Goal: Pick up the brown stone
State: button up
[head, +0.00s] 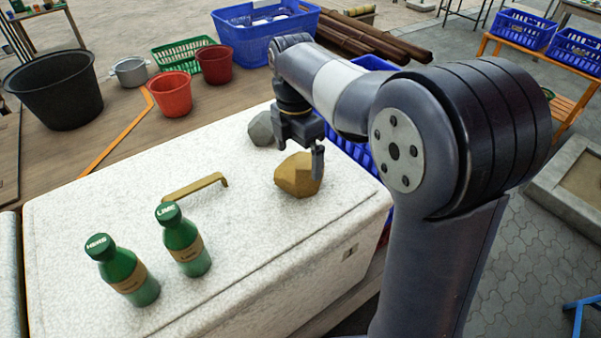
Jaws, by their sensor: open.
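The brown stone (297,177) lies on the white speckled cooler-like box (120,190), near its right side. It is tan-brown and faceted. My gripper (300,160) points down over the stone, with its jaws apart and nothing visible between them. One finger overlaps the stone's right side in the head view; I cannot tell whether it touches.
Two green bottles, one (183,240) and another (122,271), stand at the front left of the box top. A brass-coloured handle (195,188) lies left of the stone. Buckets and a blue basket (262,40) stand behind. The box top between handle and stone is clear.

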aim_at(300, 161)
jog(key=shift+s+d+f, duration=0.1)
jog(key=shift+f, duration=0.3)
notch_tip(300, 161, down, 4)
jog(key=shift+d+f, duration=0.15)
jog(key=c, duration=1.8)
jog(key=shift+p, duration=0.3)
jog(key=shift+c, duration=0.5)
